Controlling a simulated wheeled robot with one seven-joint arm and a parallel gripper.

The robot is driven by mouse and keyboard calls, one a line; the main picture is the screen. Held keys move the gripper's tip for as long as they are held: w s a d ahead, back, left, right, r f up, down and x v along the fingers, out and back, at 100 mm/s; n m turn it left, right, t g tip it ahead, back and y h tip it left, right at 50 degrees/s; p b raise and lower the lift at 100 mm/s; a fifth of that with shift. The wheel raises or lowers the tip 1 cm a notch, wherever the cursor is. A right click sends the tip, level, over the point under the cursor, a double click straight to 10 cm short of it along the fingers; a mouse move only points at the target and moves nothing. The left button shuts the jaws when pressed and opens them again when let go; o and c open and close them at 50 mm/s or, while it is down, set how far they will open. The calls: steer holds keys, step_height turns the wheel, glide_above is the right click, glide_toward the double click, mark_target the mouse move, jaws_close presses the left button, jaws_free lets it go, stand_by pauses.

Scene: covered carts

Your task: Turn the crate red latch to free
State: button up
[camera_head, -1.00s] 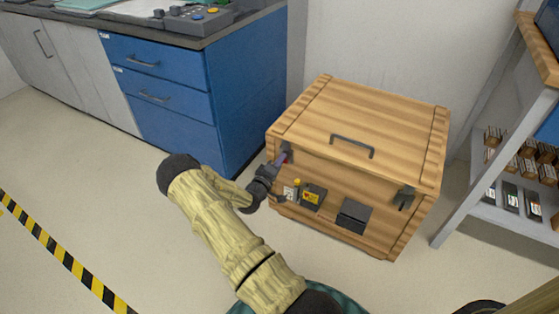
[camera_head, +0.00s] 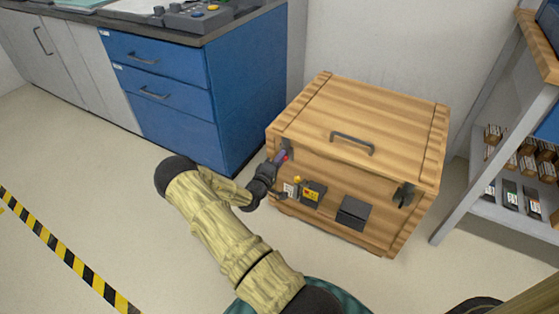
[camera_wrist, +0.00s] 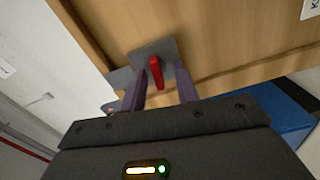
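The wooden crate (camera_head: 360,110) stands closed on the floor, with a dark handle (camera_head: 352,143) on its lid. The red latch (camera_wrist: 156,72) is a small red lever on a grey metal plate (camera_wrist: 150,50) on the crate's face; it also shows as a red spot in the head view (camera_head: 285,157). My gripper (camera_wrist: 160,88) is open, its two purple fingers apart. The latch lies between the fingertips in the wrist picture, with gaps at both sides. I cannot tell whether the fingers reach around it or stop short. In the head view my gripper (camera_head: 279,158) is at the crate's upper left front corner.
A second, dark latch (camera_head: 404,195) is on the crate's front right. A yellow-marked box (camera_head: 312,193) and a dark panel (camera_head: 354,213) are on the front. A blue drawer cabinet (camera_head: 180,95) stands left, a shelf rack (camera_head: 500,215) right. The floor at left is open.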

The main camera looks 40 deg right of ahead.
steer(key=shift+r, duration=0.1)
steer(key=p+v, duration=0.4)
steer(key=v, duration=1.3)
steer(key=shift+a+p, duration=0.2)
steer(key=shift+p, duration=0.1)
